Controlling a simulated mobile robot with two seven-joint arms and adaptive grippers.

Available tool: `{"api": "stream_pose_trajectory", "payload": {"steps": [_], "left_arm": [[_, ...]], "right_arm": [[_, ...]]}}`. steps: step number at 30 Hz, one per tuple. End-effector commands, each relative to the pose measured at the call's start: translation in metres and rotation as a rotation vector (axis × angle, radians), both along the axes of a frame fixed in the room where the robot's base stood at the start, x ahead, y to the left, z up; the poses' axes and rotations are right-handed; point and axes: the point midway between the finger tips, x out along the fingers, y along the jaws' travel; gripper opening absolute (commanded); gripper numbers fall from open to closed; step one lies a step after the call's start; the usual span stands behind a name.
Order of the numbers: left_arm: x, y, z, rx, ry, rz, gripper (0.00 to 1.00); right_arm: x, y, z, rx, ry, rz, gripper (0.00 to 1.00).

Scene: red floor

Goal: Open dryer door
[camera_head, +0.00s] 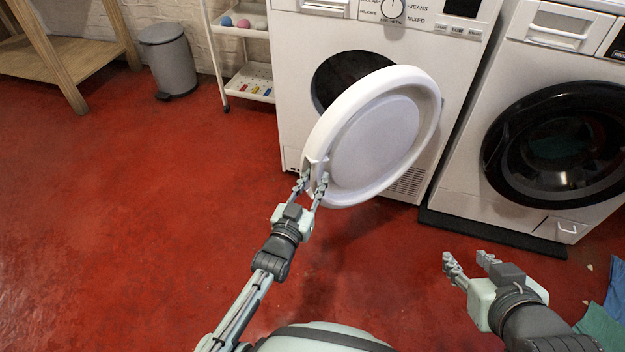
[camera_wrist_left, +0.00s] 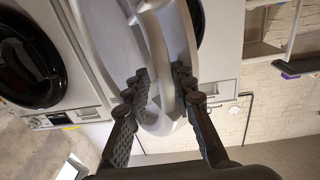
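The dryer (camera_head: 300,60) is the white machine at the top centre of the head view. Its round white door (camera_head: 425,130) is swung partly open, and the dark drum opening (camera_head: 335,75) shows behind it. My left gripper (camera_head: 314,182) is at the door's lower left edge, with its fingers on either side of the handle. In the left wrist view, the two fingers (camera_wrist_left: 160,85) stand around the white door rim and handle (camera_wrist_left: 155,50); contact looks close on both sides. My right gripper (camera_head: 468,260) is open and empty above the floor at the lower right.
A washing machine (camera_head: 520,50) with a closed black round door (camera_head: 560,145) stands right of the dryer. A white trolley (camera_head: 240,75), a grey bin (camera_head: 170,60) and a wooden table (camera_head: 60,65) are at the back left. Cloths (camera_head: 605,320) lie at lower right. The red floor at left is clear.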

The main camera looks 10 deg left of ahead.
Motion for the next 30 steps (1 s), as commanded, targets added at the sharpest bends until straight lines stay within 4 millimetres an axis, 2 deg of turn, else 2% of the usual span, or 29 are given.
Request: {"api": "stream_pose_trajectory", "payload": {"steps": [1, 4, 25, 30], "left_arm": [[0.003, -0.009, 0.006, -0.005, -0.01, -0.011, 0.26], [0.003, -0.009, 0.006, -0.005, -0.011, -0.011, 0.37], [0.002, -0.005, 0.008, -0.004, -0.015, -0.006, 0.37], [0.002, -0.004, 0.025, -0.005, -0.016, -0.006, 0.37]], "right_arm": [[0.0, 0.0, 0.0, 0.0, 0.0, 0.0, 0.4], [0.0, 0.0, 0.0, 0.0, 0.0, 0.0, 0.4], [-0.001, -0.001, 0.0, -0.002, 0.001, 0.0, 0.4], [-0.001, -0.001, 0.0, -0.002, 0.001, 0.0, 0.4]]}}
